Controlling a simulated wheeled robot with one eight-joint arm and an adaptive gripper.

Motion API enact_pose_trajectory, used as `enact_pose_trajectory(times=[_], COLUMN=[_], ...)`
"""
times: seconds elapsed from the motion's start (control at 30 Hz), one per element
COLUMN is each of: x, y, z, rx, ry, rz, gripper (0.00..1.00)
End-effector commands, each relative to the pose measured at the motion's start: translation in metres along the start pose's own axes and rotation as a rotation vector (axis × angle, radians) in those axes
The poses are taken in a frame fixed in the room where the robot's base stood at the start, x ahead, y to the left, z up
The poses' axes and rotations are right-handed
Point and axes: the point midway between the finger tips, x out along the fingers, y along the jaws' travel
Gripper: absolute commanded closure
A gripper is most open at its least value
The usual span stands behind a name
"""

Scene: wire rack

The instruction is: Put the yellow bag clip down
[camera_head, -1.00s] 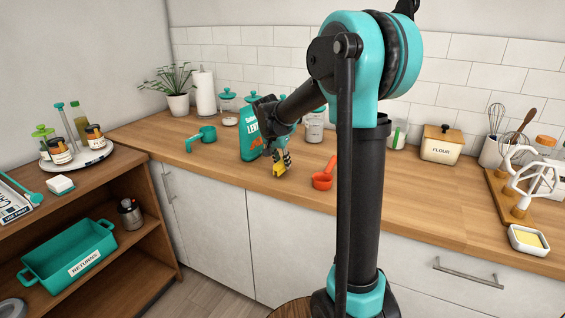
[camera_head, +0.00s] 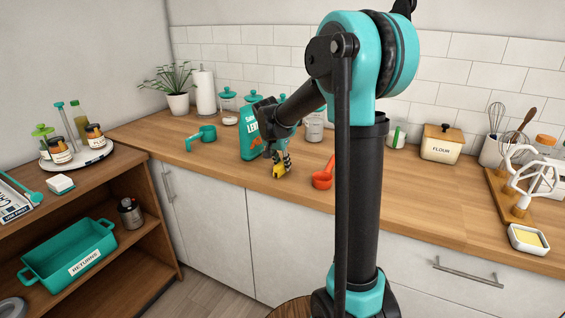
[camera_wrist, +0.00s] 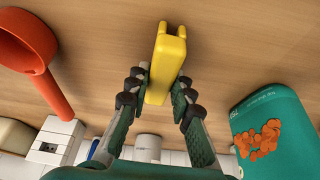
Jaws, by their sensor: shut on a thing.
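The yellow bag clip (camera_wrist: 165,62) is between the two fingers of my gripper (camera_wrist: 158,92) in the wrist view, with its forked end pointing away from the palm. My gripper is shut on it. In the head view, my gripper (camera_head: 280,160) hangs over the wooden counter near its front edge, and the clip (camera_head: 279,171) shows at the fingertips, close to the counter top. I cannot tell whether the clip touches the wood.
A red scoop (camera_head: 323,178) lies just right of the clip; a teal bag (camera_head: 250,138) stands just left and behind. A teal scoop (camera_head: 205,134) is farther left. The counter (camera_head: 225,170) is bare left of the gripper. A teal returns crate (camera_head: 70,260) sits on the low shelf.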

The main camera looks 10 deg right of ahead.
Motion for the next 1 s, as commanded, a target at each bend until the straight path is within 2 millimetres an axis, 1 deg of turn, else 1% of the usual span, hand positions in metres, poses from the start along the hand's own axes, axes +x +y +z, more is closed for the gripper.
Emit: enact_pose_trajectory(times=[0.23, 0.27, 0.4, 0.47, 0.8, 1.0], x=[0.002, 0.002, 0.002, 0.002, 0.001, -0.01], y=[0.0, 0.0, 0.0, 0.0, 0.0, -0.001], z=[0.001, 0.001, 0.001, 0.001, 0.001, 0.001], rx=[0.0, 0.0, 0.0, 0.0, 0.0, 0.0], ry=[0.0, 0.0, 0.0, 0.0, 0.0, 0.0], rz=[0.0, 0.0, 0.0, 0.0, 0.0, 0.0], gripper=[0.94, 0.77, 0.6, 0.54, 0.54, 0.54])
